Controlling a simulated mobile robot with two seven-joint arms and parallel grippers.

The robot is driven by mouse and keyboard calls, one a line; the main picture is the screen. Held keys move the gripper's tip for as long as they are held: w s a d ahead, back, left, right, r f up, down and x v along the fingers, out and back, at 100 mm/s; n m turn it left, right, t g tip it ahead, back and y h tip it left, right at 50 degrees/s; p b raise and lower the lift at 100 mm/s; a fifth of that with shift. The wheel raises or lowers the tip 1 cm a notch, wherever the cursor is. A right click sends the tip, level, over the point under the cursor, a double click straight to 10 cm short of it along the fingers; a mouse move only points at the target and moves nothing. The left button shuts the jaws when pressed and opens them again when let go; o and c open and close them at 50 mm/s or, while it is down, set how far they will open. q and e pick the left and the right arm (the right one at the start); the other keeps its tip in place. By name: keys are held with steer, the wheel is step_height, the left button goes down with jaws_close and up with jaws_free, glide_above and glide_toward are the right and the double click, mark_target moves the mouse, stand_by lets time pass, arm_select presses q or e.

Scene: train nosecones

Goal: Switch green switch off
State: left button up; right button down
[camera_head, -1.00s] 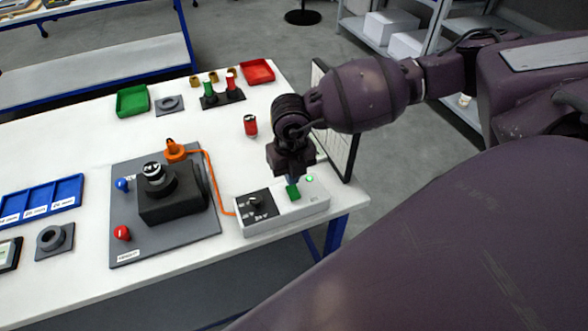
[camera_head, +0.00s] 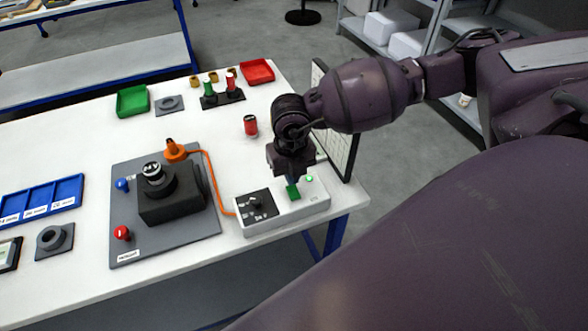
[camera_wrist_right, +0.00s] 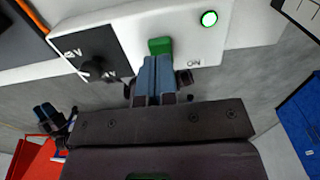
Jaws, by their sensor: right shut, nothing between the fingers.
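The green switch (camera_head: 293,191) sits on top of a white control box (camera_head: 312,203) at the table's front right corner. In the right wrist view the green switch (camera_wrist_right: 160,46) lies right at my fingertips. A green lamp (camera_wrist_right: 209,19) beside it is lit. My right gripper (camera_head: 291,180) is shut with nothing in it and points down at the switch. Its blue fingertips (camera_wrist_right: 157,66) are pressed together at the switch's near edge. I cannot tell whether they touch it.
The box also has a black panel with a knob (camera_head: 256,204), and an orange cable (camera_head: 214,180) runs to a grey board (camera_head: 127,245) on the left. A red cylinder (camera_head: 251,125) stands behind. A dark-framed panel (camera_head: 338,130) stands at the right edge.

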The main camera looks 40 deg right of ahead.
steer(key=shift+f, duration=0.15)
stand_by(0.4)
steer(key=shift+f+b, duration=0.3)
steer(key=shift+b, duration=0.05)
steer(key=shift+s+f+b, duration=0.1)
steer(key=shift+f+b, duration=0.2)
steer(key=shift+f, duration=0.15)
stand_by(0.5)
